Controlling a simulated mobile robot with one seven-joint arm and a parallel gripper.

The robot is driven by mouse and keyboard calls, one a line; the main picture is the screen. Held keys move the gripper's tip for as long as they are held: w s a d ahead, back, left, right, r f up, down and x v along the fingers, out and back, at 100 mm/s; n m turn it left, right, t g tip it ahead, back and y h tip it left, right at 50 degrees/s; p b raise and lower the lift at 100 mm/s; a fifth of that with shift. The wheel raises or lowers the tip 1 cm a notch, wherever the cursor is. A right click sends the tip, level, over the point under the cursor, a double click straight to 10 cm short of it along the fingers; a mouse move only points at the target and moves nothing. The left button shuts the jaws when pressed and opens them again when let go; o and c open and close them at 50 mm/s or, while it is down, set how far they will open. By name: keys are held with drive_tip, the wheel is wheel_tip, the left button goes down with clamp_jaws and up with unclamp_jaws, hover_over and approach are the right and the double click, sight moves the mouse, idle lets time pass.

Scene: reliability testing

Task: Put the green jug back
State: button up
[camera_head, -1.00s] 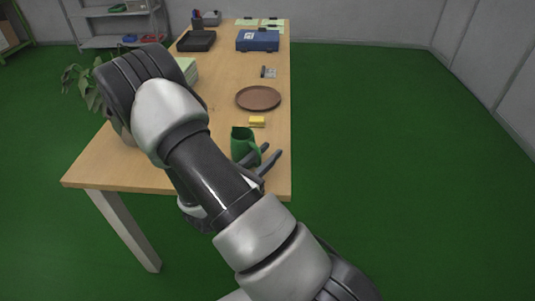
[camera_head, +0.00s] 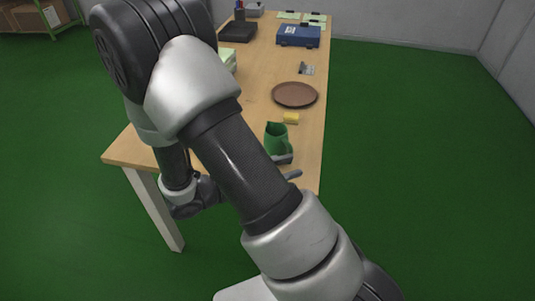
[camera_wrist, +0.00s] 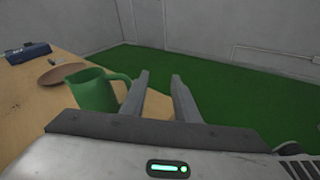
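The green jug (camera_head: 276,138) stands upright near the right edge of the wooden table, at its near end. In the wrist view the jug (camera_wrist: 92,94) is left of the fingers, with its handle toward the left finger. My gripper (camera_head: 291,167) is just in front of the jug, low near the table edge. In the wrist view its two fingers (camera_wrist: 160,95) are spread, with nothing between them. The left finger overlaps the handle side closely; I cannot tell whether they touch.
Behind the jug on the table (camera_head: 262,100) are a yellow sponge (camera_head: 291,118), a round brown plate (camera_head: 295,95) and a small grey item (camera_head: 306,69). A blue case (camera_head: 299,36) and black tray (camera_head: 238,31) are farther back. Green floor right of the table is clear.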

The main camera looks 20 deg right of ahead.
drive_tip(key=s+a+r+m+g+y, duration=0.2)
drive_tip(key=s+r+m+g+y, duration=0.1)
drive_tip(key=s+r+m+y, duration=0.65)
drive_tip(key=a+r+m+t+y, duration=0.6)
drive_tip(key=a+r+m+t, duration=0.1)
drive_tip(key=r, duration=0.1)
drive_tip(key=shift+a+r+y, duration=0.2)
drive_tip(key=shift+a+y, duration=0.05)
drive_tip(key=shift+y, duration=0.1)
drive_tip(key=shift+s+d, duration=0.1)
drive_tip(key=shift+d, duration=0.05)
